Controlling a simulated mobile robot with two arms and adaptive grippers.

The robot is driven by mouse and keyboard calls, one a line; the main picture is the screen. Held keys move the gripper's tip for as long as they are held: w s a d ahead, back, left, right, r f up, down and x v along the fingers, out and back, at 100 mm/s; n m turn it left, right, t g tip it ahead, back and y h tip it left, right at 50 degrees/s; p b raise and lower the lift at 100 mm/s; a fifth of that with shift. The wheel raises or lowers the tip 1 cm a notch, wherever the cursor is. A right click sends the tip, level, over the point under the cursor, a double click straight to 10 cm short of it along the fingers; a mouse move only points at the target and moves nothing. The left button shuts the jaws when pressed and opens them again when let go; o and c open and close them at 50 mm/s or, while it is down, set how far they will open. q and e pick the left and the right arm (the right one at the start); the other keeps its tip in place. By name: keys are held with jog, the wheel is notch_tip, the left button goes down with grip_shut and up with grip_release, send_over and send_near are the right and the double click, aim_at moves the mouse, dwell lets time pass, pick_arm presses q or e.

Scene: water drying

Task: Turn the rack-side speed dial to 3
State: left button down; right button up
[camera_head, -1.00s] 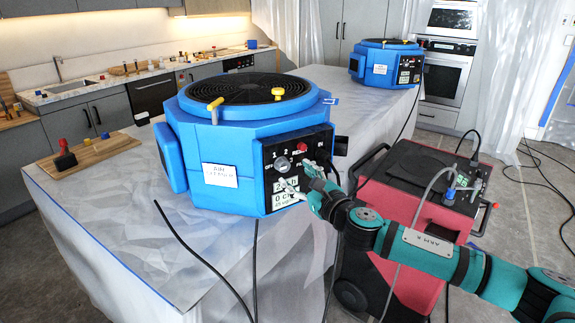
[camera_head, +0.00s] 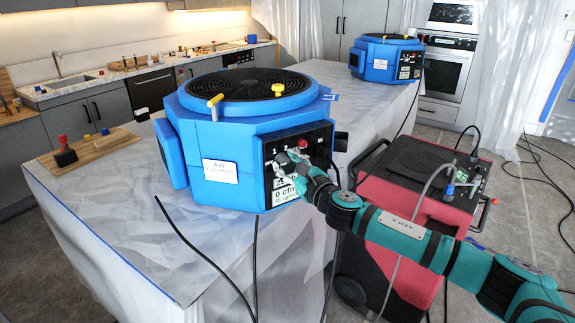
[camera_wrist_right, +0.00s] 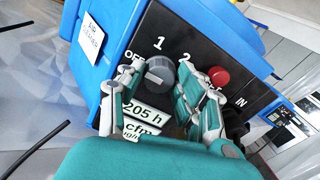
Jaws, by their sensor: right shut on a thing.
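The near blue air cleaner (camera_head: 235,140) stands on the covered counter, its black control panel (camera_head: 322,150) facing right-front. The grey speed dial (camera_wrist_right: 160,70) is on that panel, with the marks OFF, 1 and 2 readable around it. I cannot tell where its pointer stands. A display below reads 205 h, and 0 cfm shows in the head view. My right gripper (camera_head: 287,168) is at the panel, shut on the dial; its fingers (camera_wrist_right: 160,88) lie either side of it in the wrist view and partly cover the panel. My left gripper is out of view.
A red button (camera_wrist_right: 219,76) sits right of the dial, close to the fingers. A second blue air cleaner (camera_head: 386,60) stands at the counter's far end. A red machine (camera_head: 400,225) stands on the floor beside the counter. Black cables hang in front.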

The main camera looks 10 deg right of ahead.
jog(key=c, duration=0.3)
